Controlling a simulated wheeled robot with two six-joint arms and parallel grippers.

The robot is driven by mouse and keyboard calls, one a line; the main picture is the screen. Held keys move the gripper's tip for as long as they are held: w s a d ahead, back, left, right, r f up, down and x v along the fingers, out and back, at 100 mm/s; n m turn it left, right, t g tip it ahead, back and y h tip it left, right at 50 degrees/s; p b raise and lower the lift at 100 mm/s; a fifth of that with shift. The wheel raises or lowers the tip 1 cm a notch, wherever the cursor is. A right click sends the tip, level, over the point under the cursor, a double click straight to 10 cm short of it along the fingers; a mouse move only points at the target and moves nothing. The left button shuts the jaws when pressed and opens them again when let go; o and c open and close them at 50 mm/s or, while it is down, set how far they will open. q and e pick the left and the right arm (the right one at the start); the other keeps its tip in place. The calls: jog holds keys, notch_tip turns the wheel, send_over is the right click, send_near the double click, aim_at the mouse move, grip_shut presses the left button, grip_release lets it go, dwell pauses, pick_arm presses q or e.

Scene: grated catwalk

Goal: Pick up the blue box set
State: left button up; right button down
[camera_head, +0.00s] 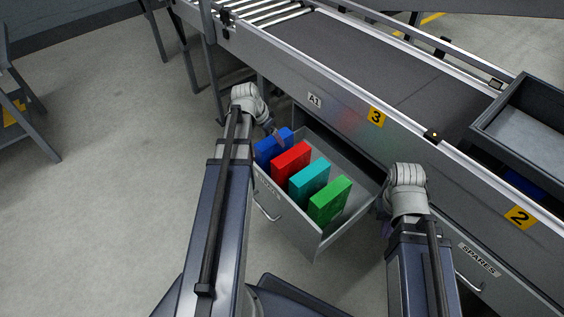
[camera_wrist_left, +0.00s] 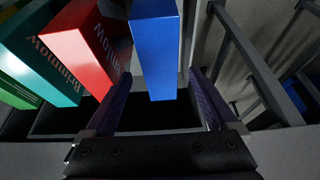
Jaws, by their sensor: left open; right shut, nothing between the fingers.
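The blue box (camera_head: 268,147) stands at the far left end of a row in an open grey drawer (camera_head: 297,236). My left gripper (camera_head: 279,138) is at the box's top. In the left wrist view the blue box (camera_wrist_left: 154,50) lies between the two spread fingers of the left gripper (camera_wrist_left: 160,88), with a gap visible on the right side. The fingers are open and not closed on it. My right gripper (camera_head: 386,226) is shut and empty beside the drawer's right side, mostly hidden by its wrist.
A red box (camera_head: 291,160), a teal box (camera_head: 309,179) and a green box (camera_head: 330,200) stand beside the blue one. The conveyor (camera_head: 375,60) runs above the drawer. A grey tray (camera_head: 530,125) sits on it at right.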

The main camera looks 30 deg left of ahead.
aim_at(277, 148)
pick_arm(q)
jog(key=shift+b+x, duration=1.3)
jog(key=shift+x, duration=0.1)
jog(key=shift+r, duration=0.1)
jog(key=shift+s, duration=0.1)
jog(key=f+b, duration=0.4)
jog(key=shift+w+f+b, duration=0.35)
jog(key=shift+w+f, duration=0.05)
jog(key=shift+w+d+f, duration=0.1)
jog(key=shift+w+f, duration=0.05)
jog(key=shift+f, duration=0.05)
jog(key=shift+f+b, duration=0.15)
jog(key=shift+b, duration=0.2)
jog(key=shift+c, duration=0.3)
grip_shut()
